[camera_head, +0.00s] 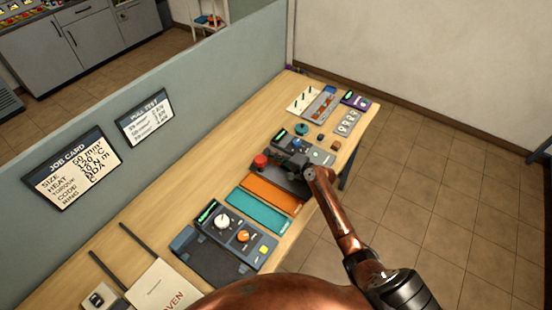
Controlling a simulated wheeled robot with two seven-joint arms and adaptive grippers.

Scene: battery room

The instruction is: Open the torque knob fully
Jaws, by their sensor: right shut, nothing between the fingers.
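My right arm comes in from the lower right, and its dark gripper (284,158) is shut and empty over the far control unit. A small blue knob (296,142) on that unit's panel (318,155) lies just beyond the gripper. A red round knob or button (261,160) is just left of the gripper. The gripper and wrist hide part of the unit. A nearer unit has a white dial (222,222) and an orange knob (243,236). I cannot read which one is labelled torque. My left gripper is not in view.
Teal (257,212) and orange (272,194) mats lie between the two units on the wooden bench (165,215). A grey partition (200,110) with a job card (72,168) runs along the bench's left side. Small parts and trays (320,105) occupy the far end.

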